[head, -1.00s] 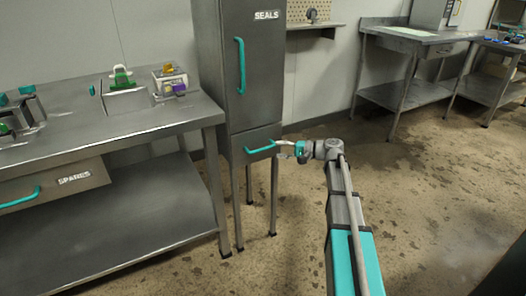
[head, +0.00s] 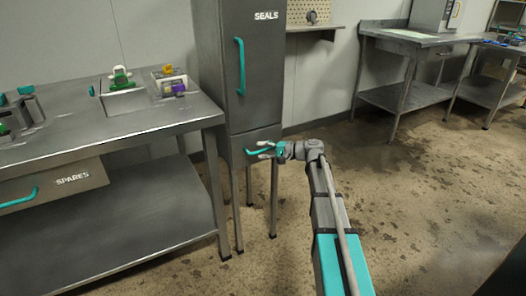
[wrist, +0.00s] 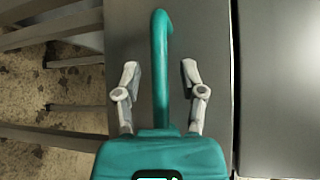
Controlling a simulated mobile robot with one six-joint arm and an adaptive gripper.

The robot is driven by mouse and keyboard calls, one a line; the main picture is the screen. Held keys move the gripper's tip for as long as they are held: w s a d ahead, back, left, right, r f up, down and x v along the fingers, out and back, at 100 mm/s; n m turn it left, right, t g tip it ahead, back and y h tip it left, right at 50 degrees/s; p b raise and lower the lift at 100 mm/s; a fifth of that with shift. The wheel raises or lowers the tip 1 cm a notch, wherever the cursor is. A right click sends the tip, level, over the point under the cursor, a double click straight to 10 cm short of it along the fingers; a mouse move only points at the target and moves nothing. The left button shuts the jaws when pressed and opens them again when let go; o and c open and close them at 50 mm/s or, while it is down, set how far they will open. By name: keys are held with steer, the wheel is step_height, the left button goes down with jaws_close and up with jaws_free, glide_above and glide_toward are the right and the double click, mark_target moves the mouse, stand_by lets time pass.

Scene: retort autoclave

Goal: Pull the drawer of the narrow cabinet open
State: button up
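The narrow cabinet (head: 262,70) is a tall grey unit marked SEALS on thin legs, left of centre in the head view. Its drawer (head: 250,137) is at the bottom, below the door, and looks shut. The drawer's teal bar handle (head: 258,151) also shows in the wrist view (wrist: 160,65), running up the picture. My gripper (head: 266,150) is at the handle. In the wrist view my gripper (wrist: 160,80) is open, with one finger on each side of the handle and gaps to both. The handle's near end is hidden behind the gripper body.
A steel bench (head: 165,118) with small holders on top stands left of the cabinet; its SPARES drawer (head: 60,184) sticks out a little. The door above has a teal upright handle (head: 240,66). The floor (head: 420,210) to the right is clear.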

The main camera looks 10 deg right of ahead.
jaws_close()
